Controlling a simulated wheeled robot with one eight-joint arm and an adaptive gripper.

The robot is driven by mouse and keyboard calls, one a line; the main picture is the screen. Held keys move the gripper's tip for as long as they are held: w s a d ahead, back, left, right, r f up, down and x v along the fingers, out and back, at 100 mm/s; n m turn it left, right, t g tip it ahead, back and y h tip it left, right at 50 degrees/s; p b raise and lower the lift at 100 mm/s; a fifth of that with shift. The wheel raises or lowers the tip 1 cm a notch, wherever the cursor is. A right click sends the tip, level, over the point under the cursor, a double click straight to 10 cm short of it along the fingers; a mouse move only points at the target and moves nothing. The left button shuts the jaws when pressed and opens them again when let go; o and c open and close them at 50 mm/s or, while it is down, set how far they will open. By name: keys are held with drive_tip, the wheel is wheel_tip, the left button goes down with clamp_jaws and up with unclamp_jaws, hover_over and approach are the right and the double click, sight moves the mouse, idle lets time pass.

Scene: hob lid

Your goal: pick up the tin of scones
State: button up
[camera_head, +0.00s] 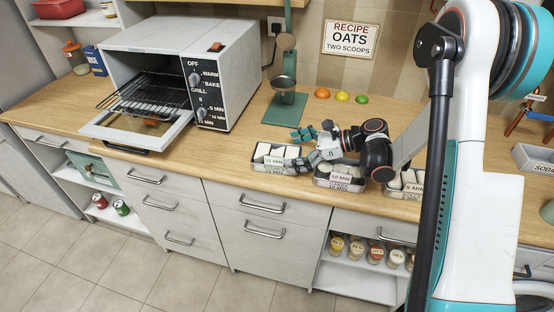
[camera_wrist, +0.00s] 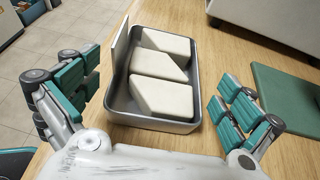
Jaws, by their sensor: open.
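A grey metal tin (camera_wrist: 152,121) holds pale wedge-shaped pieces like scones (camera_wrist: 162,97) in the wrist view. It appears to be the leftmost counter tin in the head view (camera_head: 268,165), with a label that seems to read 12 MIN. My gripper (camera_wrist: 160,80) is open, with one teal-padded finger on each side of the tin and visible gaps between. In the head view my gripper (camera_head: 298,150) is at the right end of that tin. Whether the fingers are level with its walls is unclear.
A tin labelled 10 MIN (camera_head: 340,182) stands under my arm, and another (camera_head: 392,187) is partly hidden to its right. A toaster oven (camera_head: 190,65) with its door down stands left. A scale with a green base (camera_head: 285,110) and several fruits (camera_head: 341,96) are behind.

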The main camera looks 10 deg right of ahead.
sight(269, 153)
drive_tip(key=x, duration=0.1)
drive_tip(key=b+x, duration=0.1)
drive_tip(key=x, duration=0.3)
drive_tip(key=shift+r+b, duration=0.25)
drive_tip(key=shift+b, duration=0.1)
drive_tip(key=c, duration=1.1)
drive_tip(key=shift+o, duration=0.2)
drive_tip(key=shift+r, duration=0.15)
